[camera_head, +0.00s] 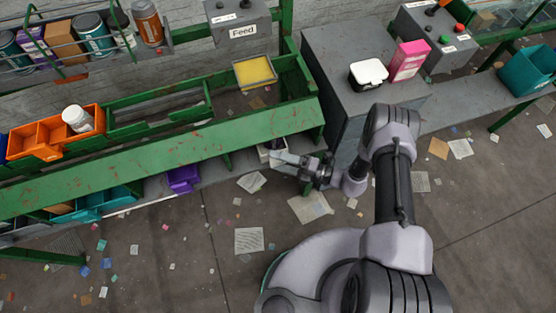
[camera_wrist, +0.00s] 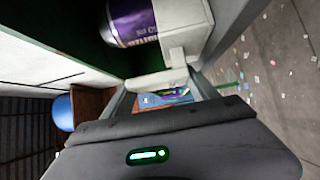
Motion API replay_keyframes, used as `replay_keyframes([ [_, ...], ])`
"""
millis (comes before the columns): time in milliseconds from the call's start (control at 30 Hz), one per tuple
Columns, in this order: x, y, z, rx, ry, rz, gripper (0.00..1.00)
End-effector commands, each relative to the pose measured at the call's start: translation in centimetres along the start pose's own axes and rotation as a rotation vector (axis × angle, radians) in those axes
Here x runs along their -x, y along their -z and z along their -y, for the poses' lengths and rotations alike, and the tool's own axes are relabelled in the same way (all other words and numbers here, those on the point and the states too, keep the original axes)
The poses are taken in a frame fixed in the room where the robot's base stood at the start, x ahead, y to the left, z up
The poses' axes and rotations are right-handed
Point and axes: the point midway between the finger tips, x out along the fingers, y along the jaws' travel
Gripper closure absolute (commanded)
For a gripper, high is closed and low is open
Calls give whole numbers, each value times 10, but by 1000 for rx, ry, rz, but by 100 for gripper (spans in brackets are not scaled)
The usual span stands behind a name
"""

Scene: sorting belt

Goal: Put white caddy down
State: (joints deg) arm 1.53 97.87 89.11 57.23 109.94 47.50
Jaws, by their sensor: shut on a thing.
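The white caddy (camera_wrist: 188,38) fills the upper middle of the wrist view, with a purple-labelled container (camera_wrist: 135,20) in or against it. My gripper (camera_wrist: 165,88) is shut on the caddy's near white wall, one finger on each side. In the head view my gripper (camera_head: 284,158) reaches left, low at the right end of the green belt frame. A small part of the white caddy (camera_head: 264,153) shows there beside the fingertips. The rest is hidden by the belt frame, and I cannot tell whether its base touches anything.
The green belt frame (camera_head: 170,148) overhangs close above my gripper. A lower shelf holds a purple bin (camera_head: 184,180) and teal bins (camera_head: 90,204). A grey cabinet (camera_head: 345,85) stands to the right. The floor in front has scattered papers (camera_head: 249,240).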

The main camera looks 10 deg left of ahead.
Motion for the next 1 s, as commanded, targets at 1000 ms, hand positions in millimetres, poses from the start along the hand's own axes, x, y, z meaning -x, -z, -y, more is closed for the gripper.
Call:
replay_keyframes([
  [1000,108,-1,-3,2,-1,3,10],
])
